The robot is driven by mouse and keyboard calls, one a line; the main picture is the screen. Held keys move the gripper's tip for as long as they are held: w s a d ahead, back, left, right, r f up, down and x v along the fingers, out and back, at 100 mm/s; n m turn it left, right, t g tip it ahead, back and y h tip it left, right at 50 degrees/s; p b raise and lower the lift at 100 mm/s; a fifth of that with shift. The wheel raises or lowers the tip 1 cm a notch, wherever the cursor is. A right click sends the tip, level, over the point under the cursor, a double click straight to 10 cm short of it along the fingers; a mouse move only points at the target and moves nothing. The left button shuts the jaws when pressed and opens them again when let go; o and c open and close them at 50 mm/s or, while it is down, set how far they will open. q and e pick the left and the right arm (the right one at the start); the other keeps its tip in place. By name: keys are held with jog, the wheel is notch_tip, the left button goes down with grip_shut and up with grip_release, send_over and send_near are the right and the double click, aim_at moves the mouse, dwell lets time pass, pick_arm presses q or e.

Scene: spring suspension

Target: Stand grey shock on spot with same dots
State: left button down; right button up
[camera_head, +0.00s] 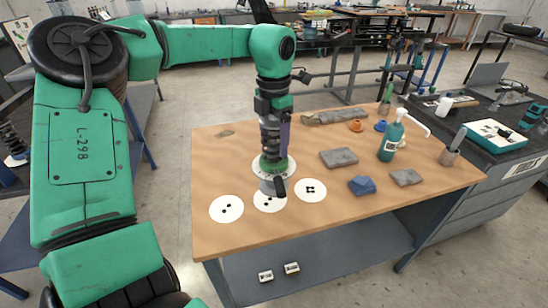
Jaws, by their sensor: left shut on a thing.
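My left arm reaches down over the wooden table. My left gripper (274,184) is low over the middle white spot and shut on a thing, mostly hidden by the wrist. A grey round part (266,187) shows there, probably the grey shock; I cannot tell whether it touches the table. The middle white spot (262,205) is partly covered, with some of its dots in sight. The left white spot (226,209) shows two dots. The right white spot (310,190) shows several dots close together. My right gripper is out of view.
Another white disc (257,168) lies behind the wrist. A grey bar (340,117) lies at the back. The front left is clear.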

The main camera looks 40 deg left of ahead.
aim_at(274, 156)
pick_arm(q)
notch_tip(274, 156, down, 5)
jog(key=shift+r, duration=0.1)
jog(key=shift+w+f, duration=0.1)
jog(key=shift+f, duration=0.15)
grip_release()
jog(key=shift+f, duration=0.1)
jog(key=shift+r, duration=0.25)
notch_tip(274, 156, up, 12)
jog(key=shift+f+b, duration=0.1)
jog(key=shift+b, duration=0.2)
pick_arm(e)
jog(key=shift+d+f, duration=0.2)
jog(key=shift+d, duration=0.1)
